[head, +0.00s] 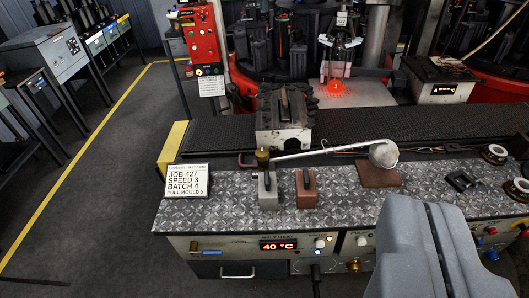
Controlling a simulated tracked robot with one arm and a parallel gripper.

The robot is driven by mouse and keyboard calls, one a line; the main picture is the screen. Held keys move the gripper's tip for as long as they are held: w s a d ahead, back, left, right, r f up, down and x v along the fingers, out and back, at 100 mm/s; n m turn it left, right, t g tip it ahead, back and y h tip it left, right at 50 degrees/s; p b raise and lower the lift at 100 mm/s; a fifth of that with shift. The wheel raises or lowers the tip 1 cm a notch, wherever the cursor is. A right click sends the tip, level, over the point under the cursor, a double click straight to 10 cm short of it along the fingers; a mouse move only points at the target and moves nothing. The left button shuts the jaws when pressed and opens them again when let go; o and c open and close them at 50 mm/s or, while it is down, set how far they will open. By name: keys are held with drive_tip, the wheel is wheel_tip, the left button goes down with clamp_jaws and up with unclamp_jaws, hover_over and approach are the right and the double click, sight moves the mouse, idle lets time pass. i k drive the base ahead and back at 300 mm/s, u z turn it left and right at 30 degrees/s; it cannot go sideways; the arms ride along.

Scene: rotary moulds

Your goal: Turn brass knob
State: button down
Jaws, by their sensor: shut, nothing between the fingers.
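A small brass knob (354,265) sits low on the front panel of the bench, just left of my gripper. My gripper (428,206) is large and grey at the lower right. It is shut and empty, with a narrow dark seam between its fingers. It appears beside the knob in the picture and hides part of the panel to the right. I cannot tell how far it stands from the panel. A second brass-coloured piece (262,157) stands on the bench top behind a grey block.
The patterned bench top (225,205) carries a grey block (268,190), a reddish block (306,188), a ladle (383,153) and a sign (187,181). The panel has a red 40 °C display (278,246) and a blue-handled lever (207,253). Floor at left is open.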

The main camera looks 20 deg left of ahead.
sight(262, 154)
drive_tip(key=u, duration=0.3)
drive_tip(key=i, duration=1.2)
drive_tip(key=z, duration=0.25)
